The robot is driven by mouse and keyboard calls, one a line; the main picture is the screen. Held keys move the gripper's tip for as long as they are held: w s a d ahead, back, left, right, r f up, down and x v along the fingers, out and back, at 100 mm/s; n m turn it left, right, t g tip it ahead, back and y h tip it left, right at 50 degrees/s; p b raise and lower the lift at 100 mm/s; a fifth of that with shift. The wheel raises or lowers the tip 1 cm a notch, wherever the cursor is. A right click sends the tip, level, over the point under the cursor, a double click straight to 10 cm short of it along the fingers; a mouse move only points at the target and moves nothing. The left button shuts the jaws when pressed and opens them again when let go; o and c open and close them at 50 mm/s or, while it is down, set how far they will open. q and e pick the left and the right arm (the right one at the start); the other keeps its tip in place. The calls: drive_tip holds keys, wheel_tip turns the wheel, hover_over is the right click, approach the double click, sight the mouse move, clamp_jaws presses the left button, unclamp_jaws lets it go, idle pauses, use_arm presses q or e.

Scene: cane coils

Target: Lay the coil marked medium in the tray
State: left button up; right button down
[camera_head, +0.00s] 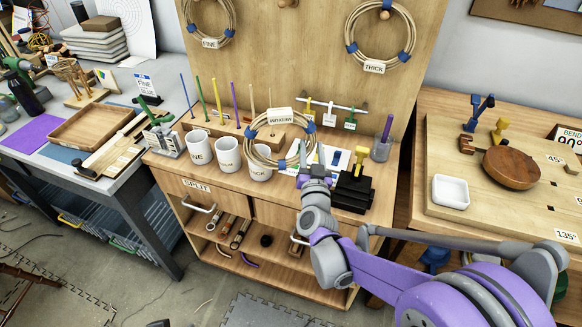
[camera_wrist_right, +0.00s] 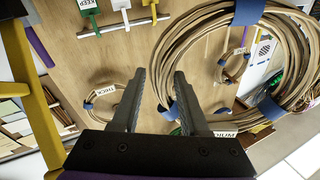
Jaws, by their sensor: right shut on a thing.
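The medium coil (camera_head: 252,135), a ring of tan cane with blue bindings, is held up in front of the pegboard above the cabinet top. Its white MEDIUM tag (camera_head: 280,114) hangs upside down at the top of the ring. My right gripper (camera_head: 314,168) is shut on the coil at its lower right side. In the right wrist view, the coil (camera_wrist_right: 270,112) fills the right side, and its near edge runs by the fingertips (camera_wrist_right: 165,75). A shallow wooden tray (camera_head: 92,124) lies empty on the grey bench at the left. My left gripper is not in view.
White mugs (camera_head: 228,155) and upright coloured rods stand below and left of the coil. A clamp-like fixture (camera_head: 160,135) stands between them and the tray. The thin (camera_head: 209,25) and thick (camera_head: 380,35) coils hang on the board. A black block stack (camera_head: 352,192) is beside my gripper.

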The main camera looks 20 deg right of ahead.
wheel_tip(320, 180, down, 7)
drive_tip(key=shift+f+b, duration=0.15)
drive_tip(key=shift+b, duration=0.4)
drive_tip(key=shift+f, duration=0.15)
drive_tip(key=shift+c, duration=2.1)
unclamp_jaws()
